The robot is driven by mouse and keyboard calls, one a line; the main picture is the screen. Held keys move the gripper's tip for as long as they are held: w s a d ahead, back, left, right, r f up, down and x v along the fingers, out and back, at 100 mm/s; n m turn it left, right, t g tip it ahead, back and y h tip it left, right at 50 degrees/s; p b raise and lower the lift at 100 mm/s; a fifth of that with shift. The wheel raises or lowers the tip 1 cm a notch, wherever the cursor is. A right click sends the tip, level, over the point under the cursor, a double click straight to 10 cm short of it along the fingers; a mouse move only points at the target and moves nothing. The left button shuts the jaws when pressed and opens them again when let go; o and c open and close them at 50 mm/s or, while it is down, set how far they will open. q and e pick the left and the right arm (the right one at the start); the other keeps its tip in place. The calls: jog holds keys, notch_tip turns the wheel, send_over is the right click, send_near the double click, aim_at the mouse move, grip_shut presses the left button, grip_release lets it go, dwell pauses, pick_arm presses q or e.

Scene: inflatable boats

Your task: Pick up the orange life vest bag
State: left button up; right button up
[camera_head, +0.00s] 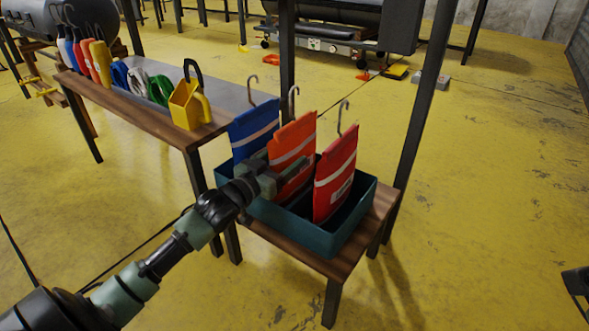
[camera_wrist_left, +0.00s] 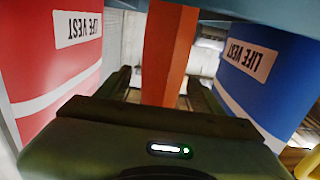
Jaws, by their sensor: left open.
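The orange life vest bag (camera_head: 293,143) stands upright in the teal crate (camera_head: 329,241), between a blue bag (camera_head: 255,128) and a red bag (camera_head: 335,177), with a hook above it. My left gripper (camera_head: 272,179) is at the orange bag's near side, partly covering it. In the left wrist view the orange bag (camera_wrist_left: 168,55) shows as a narrow upright strip between the two fingers of my open left gripper (camera_wrist_left: 160,92). There the red bag (camera_wrist_left: 58,50) is on the left and the blue bag (camera_wrist_left: 262,70) on the right. Contact cannot be told.
The crate sits on a low wooden bench (camera_head: 315,262). A longer table (camera_head: 150,118) behind left holds coloured ropes, several bottles and a yellow bailer (camera_head: 188,104). A dark post (camera_head: 418,110) stands just right of the crate. Yellow floor at the right is mostly free.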

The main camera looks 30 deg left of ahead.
pick_arm(q)
grip_shut()
jog(key=shift+r, duration=0.15)
